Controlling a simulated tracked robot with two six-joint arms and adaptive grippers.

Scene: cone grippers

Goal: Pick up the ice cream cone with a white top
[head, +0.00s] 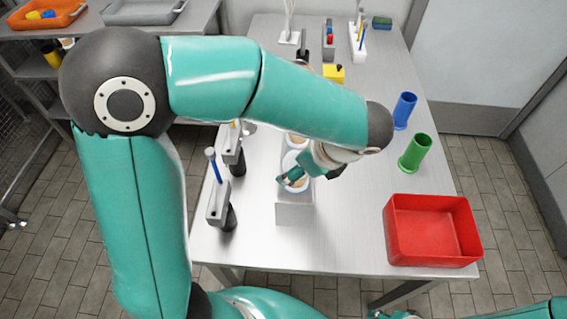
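A pale grey stand (295,213) on the table holds round white-rimmed items with tan insides in a row. The nearest one (299,186) and another behind it (297,141) show; my arm covers part of the row. I cannot tell which, if any, is the cone with a white top. My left gripper (303,176) is low over the stand, at the nearest round items. Its fingers are partly hidden, so I cannot tell whether it is open or touches anything. A small part of what seems my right gripper (396,315) shows at the bottom edge.
A red bin (432,231) stands at the table's front right. Green (415,152) and blue (404,111) cups stand behind it. Two grey holders (219,204) (232,149) stand left of the stand. A yellow block (333,73) is farther back. The table between stand and bin is clear.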

